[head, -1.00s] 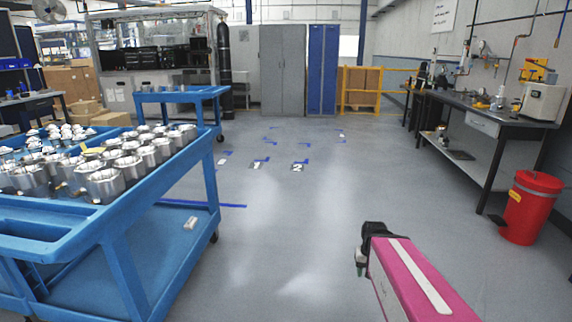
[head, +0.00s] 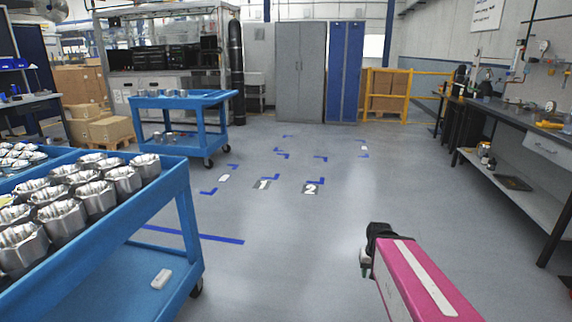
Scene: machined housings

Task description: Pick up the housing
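Several silver machined housings (head: 123,180) stand in rows on the top of a blue cart (head: 150,205) at the left. More housings lie farther left, cut off by the picture edge. A second blue cart (head: 182,101) farther back carries a few small silver parts (head: 168,93) that look like housings. My gripper (head: 365,262) shows only in part at the end of my pink arm, low and right of centre over the floor. It is well apart from the carts. Its fingers are too small and dark to tell open from shut.
Open grey floor with blue tape marks and signs "1" (head: 262,184) and "2" (head: 311,188) lies ahead. A dark workbench (head: 520,127) runs along the right. Grey (head: 300,72) and blue lockers (head: 346,72) and a yellow rail (head: 407,92) stand at the back.

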